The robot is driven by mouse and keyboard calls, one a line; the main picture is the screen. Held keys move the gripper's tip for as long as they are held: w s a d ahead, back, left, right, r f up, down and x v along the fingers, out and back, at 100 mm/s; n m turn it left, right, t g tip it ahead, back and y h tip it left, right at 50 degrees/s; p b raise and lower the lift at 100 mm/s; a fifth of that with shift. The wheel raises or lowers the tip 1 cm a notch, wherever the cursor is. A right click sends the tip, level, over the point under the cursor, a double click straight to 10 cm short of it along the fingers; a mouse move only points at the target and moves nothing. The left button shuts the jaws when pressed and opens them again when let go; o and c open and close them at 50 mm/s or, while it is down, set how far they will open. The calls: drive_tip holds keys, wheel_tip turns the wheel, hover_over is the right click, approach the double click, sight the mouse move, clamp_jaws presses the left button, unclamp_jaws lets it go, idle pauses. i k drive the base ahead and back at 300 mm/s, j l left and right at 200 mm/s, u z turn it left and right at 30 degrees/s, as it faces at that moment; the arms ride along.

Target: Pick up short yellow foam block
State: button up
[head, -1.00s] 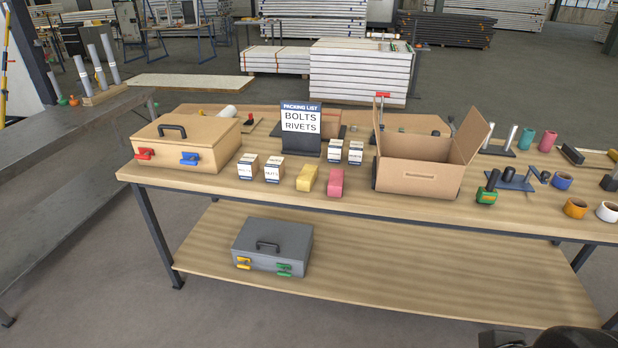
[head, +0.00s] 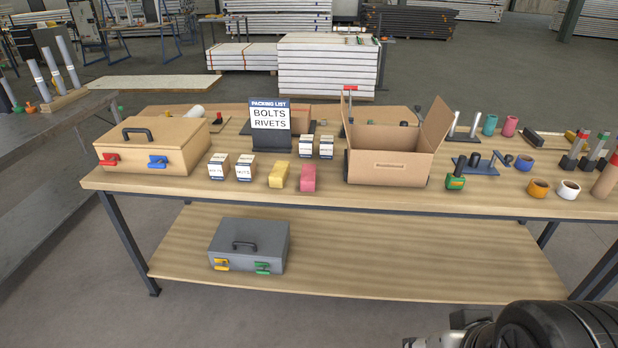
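A short yellow foam block (head: 279,174) lies on the wooden workbench (head: 340,198), near its front edge. A pink block (head: 308,177) of similar size lies just to its right, with a small gap between them. My gripper cannot be made out; only a dark part of my arm shows at the bottom right, well away from the yellow block.
Small labelled boxes (head: 245,167) stand left of the yellow block. A packing list sign (head: 269,117) stands behind it. An open cardboard box (head: 388,168) is to the right, a wooden case (head: 151,147) to the left. A grey case (head: 248,245) sits on the lower shelf.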

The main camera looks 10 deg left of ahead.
sight(279, 173)
drive_tip(key=i+j, duration=1.75)
drive_tip(key=i, duration=0.3)
